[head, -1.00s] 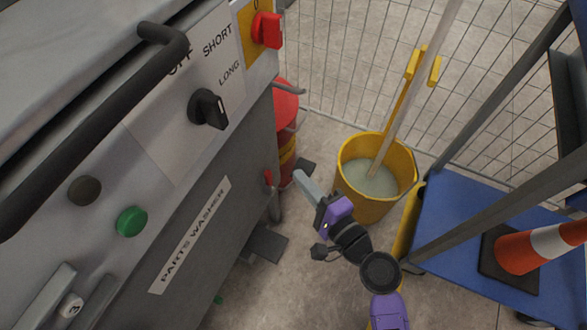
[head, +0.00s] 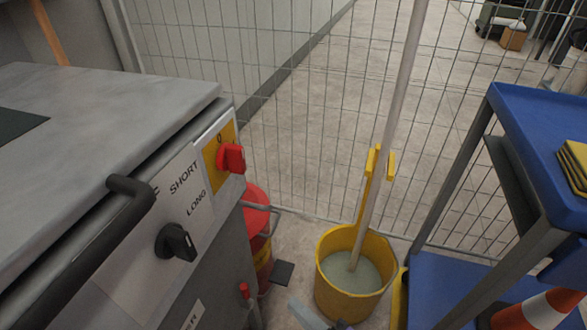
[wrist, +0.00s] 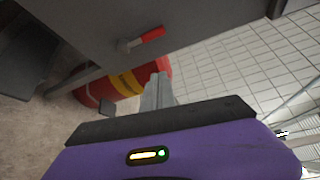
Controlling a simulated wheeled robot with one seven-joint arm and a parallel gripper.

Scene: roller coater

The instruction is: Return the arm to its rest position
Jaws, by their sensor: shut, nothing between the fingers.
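My gripper (wrist: 158,92) shows in the wrist view, its grey fingers together with nothing between them. In the head view only the grey fingers of my gripper (head: 308,314) show at the bottom edge, just left of the yellow bucket (head: 335,296). The rest of my arm is out of the head view. The fingers appear clear of the parts washer (head: 205,290), which stands to their left.
A mop handle (head: 392,120) rises from the bucket. A wire fence (head: 300,130) stands behind. A blue cart (head: 535,150) with an orange cone (head: 535,312) is at the right. A red drum (head: 256,222) stands beside the washer.

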